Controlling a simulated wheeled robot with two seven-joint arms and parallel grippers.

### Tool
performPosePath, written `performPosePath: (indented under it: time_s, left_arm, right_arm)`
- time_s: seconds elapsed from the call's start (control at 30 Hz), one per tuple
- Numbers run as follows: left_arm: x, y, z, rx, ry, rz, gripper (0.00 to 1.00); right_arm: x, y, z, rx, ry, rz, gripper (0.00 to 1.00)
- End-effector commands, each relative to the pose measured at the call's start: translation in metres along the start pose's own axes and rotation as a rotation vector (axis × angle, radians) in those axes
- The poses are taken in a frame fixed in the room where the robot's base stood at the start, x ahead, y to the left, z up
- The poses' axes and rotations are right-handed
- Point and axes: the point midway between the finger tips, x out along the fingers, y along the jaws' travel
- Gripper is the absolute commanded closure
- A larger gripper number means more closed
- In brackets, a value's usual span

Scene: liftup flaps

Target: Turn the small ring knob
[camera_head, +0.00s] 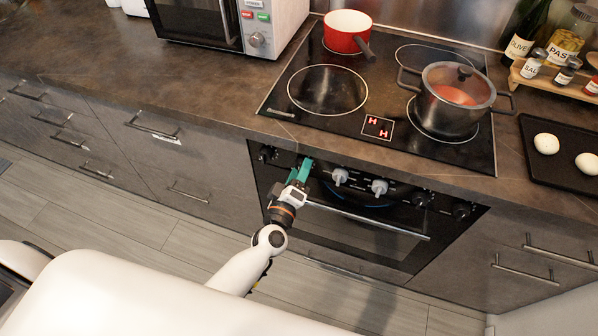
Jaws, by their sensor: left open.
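The oven's front panel below the hob carries a row of knobs. Two light grey knobs, one (340,177) and another (379,188), sit near the middle, with dark knobs at the left end (266,154) and at the right (461,210). No label tells which is the small ring knob. My left gripper (304,171), with green fingers, is open at the panel's left part, between the left-end dark knob and the first grey knob. It covers the panel there, and I cannot tell whether it touches a knob. My right gripper is out of view.
On the black hob (300,110) stand a red saucepan (346,38) and a lidded grey pot (437,108). Red symbols glow on its display (377,127). The oven handle (370,221) runs below the knobs. A black tray (565,180) lies at right.

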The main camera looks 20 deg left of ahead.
Motion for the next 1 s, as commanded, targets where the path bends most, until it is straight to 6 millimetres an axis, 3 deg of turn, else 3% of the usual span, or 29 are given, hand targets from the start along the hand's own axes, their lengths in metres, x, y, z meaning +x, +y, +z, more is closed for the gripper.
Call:
performPosePath:
  time_s: [0.17,0.6,0.8,1.0]
  left_arm:
    - [-0.014,0.001,-0.001,0.0,0.001,0.001,0.45]
    - [-0.101,0.002,-0.001,0.0,0.003,0.002,0.45]
    - [-0.118,0.001,-0.001,-0.001,0.001,0.001,0.45]
    - [-0.12,0.0,0.0,-0.001,0.0,0.0,0.45]
  right_arm:
    - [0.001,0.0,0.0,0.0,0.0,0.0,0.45]
    - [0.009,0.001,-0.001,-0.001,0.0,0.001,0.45]
    - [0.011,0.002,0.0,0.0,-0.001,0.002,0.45]
    - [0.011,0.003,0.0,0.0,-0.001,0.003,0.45]
